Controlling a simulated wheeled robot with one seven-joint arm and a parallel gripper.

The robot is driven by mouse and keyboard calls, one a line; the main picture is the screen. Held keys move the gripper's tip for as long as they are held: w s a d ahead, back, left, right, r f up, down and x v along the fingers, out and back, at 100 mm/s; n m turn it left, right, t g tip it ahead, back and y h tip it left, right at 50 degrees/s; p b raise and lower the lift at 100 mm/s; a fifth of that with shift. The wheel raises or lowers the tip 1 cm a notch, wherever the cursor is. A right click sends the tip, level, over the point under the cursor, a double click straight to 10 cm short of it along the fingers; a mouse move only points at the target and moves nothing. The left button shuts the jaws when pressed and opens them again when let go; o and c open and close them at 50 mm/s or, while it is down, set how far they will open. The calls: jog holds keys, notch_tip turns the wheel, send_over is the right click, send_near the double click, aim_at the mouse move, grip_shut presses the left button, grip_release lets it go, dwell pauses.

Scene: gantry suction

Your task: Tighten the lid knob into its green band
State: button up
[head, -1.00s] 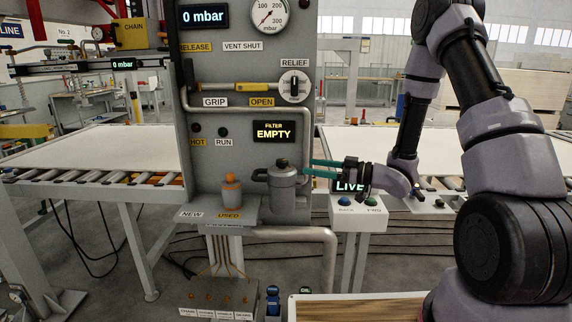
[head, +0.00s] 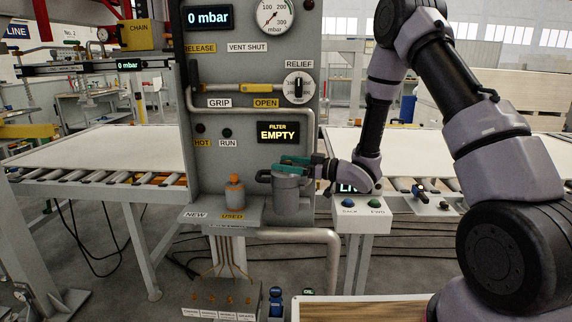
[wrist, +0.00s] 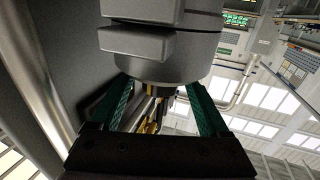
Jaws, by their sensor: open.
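A grey filter pot (head: 291,192) stands on a small shelf at the front of the grey panel. My gripper (head: 283,164) is at the top of the pot, with its green fingers reaching in from the right. The fingers cover the dark lid knob in the head view, so its turn cannot be read. In the wrist view the gripper (wrist: 160,84) is open, with its fingers apart below a large grey rounded body (wrist: 160,62). I cannot tell whether they touch anything. No green band can be made out.
An orange bottle (head: 234,191) stands left of the pot, above a "USED" label. The panel display (head: 278,131) reads "FILTER EMPTY". A pipe runs above the pot. A button box (head: 361,207) stands below my forearm at right.

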grip_shut()
jog(key=shift+m+t, duration=0.3)
jog(key=shift+t, duration=0.1)
jog(key=shift+m+t+h, duration=2.7)
jog(key=shift+t, duration=0.7)
jog(key=shift+h, duration=0.3)
grip_release()
